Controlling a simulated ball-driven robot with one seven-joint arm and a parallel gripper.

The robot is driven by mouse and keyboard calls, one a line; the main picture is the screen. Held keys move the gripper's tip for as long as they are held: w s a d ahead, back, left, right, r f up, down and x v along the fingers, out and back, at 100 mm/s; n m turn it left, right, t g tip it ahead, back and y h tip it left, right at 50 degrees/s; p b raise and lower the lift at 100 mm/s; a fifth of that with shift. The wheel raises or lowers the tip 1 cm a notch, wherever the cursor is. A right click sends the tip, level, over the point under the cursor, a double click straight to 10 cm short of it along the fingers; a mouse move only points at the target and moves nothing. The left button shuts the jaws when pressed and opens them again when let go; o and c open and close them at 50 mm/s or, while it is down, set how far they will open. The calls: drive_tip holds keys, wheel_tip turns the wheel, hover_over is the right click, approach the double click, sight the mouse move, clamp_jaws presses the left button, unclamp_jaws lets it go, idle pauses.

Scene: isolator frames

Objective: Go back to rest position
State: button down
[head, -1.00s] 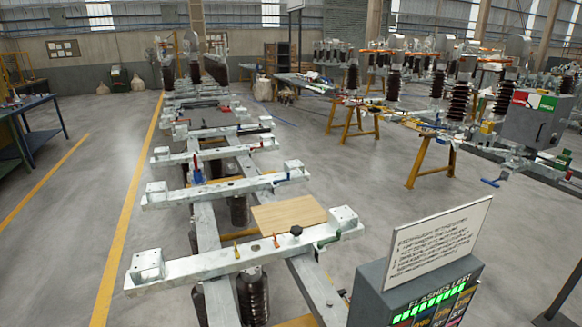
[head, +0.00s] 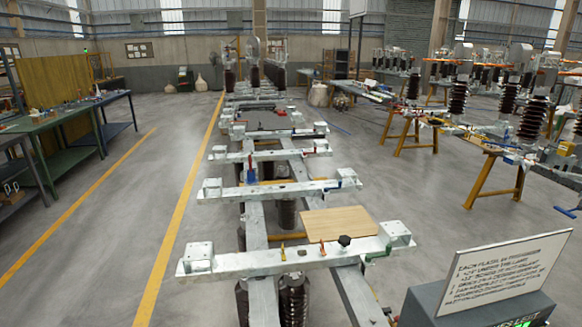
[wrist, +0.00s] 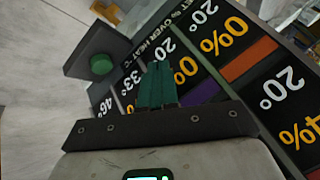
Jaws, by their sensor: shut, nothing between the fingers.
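My gripper (wrist: 157,84) shows in the wrist view, its two teal fingers pressed together with nothing between them. Behind the fingers is a dark panel (wrist: 225,40) with large white and orange figures and coloured blocks. A green round button (wrist: 101,64) on a grey block is left of the fingers. How far the fingers are from the panel I cannot tell. My gripper is not in the head view.
In the head view a grey box with a white text sign (head: 508,270) stands at the lower right. A long steel frame (head: 285,258) with crossbeams and a wooden board (head: 338,222) fills the middle. Green workbenches (head: 60,128) are at left. Floor (head: 130,210) between is clear.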

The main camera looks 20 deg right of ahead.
drive_tip(key=s+a+f+n+g+b, duration=0.1)
drive_tip(key=s+a+n+g, duration=0.2)
drive_tip(key=a, duration=0.8)
drive_tip(key=s+a+f+n+g+b, duration=0.1)
drive_tip(key=s+a+n+g+b, duration=0.1)
drive_tip(key=a, duration=0.9)
drive_tip(key=s+n+g, duration=0.1)
drive_tip(key=s+n, duration=0.1)
drive_tip(key=shift+f+n, duration=0.2)
drive_tip(key=shift+n, duration=0.2)
